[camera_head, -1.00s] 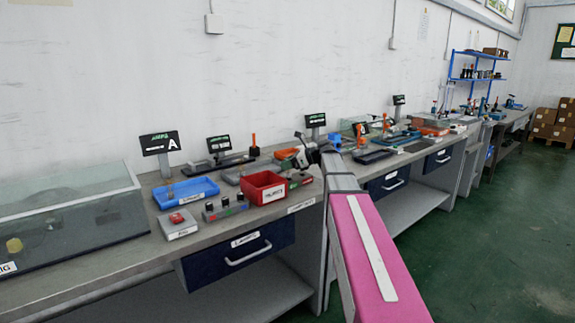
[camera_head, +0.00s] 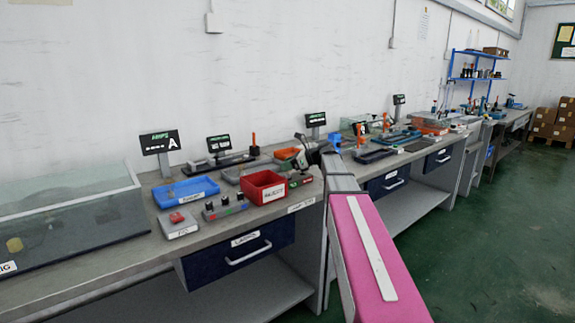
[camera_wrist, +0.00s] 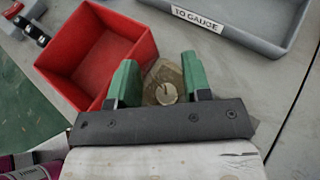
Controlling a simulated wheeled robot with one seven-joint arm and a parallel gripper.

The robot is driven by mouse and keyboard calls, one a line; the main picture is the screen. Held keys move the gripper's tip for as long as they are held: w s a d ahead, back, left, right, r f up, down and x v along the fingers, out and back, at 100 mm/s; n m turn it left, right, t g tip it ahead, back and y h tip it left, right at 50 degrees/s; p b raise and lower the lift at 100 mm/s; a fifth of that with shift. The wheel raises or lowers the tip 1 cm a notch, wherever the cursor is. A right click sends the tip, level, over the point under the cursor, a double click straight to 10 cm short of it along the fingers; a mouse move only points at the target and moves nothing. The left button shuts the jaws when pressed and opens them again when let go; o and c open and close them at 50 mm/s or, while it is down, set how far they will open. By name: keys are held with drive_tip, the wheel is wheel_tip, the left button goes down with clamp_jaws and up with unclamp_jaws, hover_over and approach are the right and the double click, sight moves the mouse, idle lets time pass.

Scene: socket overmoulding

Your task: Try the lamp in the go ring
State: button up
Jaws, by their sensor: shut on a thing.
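My gripper (camera_wrist: 160,85) has green fingertips in the wrist view. It is shut on a small brownish, angular piece with a pale round disc at its middle, which I take to be the lamp (camera_wrist: 163,92). The fingers hide its sides. In the head view my gripper (camera_head: 303,158) is small, over the bench behind the red bin's right side, and the held piece cannot be made out there. A small green and red block (camera_head: 297,182) lies on the bench right of the bin; I cannot tell whether it holds the go ring.
The red bin (camera_wrist: 138,38) is close left of the fingers. A grey tray (camera_wrist: 235,33) labelled "TO GAUGE" lies beyond them. A blue tray (camera_head: 187,191), a button strip (camera_head: 226,208) and a grey box with a red button (camera_head: 179,225) stand left on the bench.

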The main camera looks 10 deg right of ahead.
drive_tip(key=shift+f, duration=1.1)
drive_tip(key=shift+r, duration=0.25)
idle(0.8)
drive_tip(key=shift+r, duration=1.2)
drive_tip(key=shift+r, duration=3)
